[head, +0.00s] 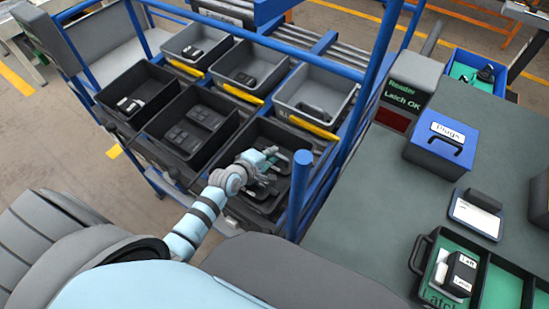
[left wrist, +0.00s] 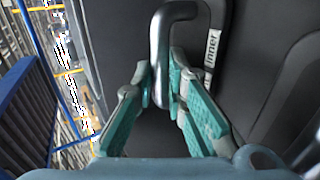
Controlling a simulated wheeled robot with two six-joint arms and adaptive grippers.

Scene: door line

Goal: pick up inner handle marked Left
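A grey metal inner handle (left wrist: 160,60) with a bent bar lies on a dark surface in the left wrist view. A white tag beside it reads "Inner" (left wrist: 212,48); I cannot read "Left" on it. My left gripper (left wrist: 161,82) has its teal finger pads on both sides of the bar, apparently touching it. In the head view my left gripper (head: 266,160) reaches down into the front right bin (head: 305,140) of the rack, over dark parts, and covers much of the handle there. My right gripper is not in view.
Blue rack posts (head: 299,195) stand just right of my left gripper. Neighbouring bins hold dark parts. On the green-grey bench are a blue "Plugs" box (head: 440,150), a "Latch OK" reader (head: 405,90) and a divided case (head: 482,280) holding a block labelled "Left" (head: 461,272).

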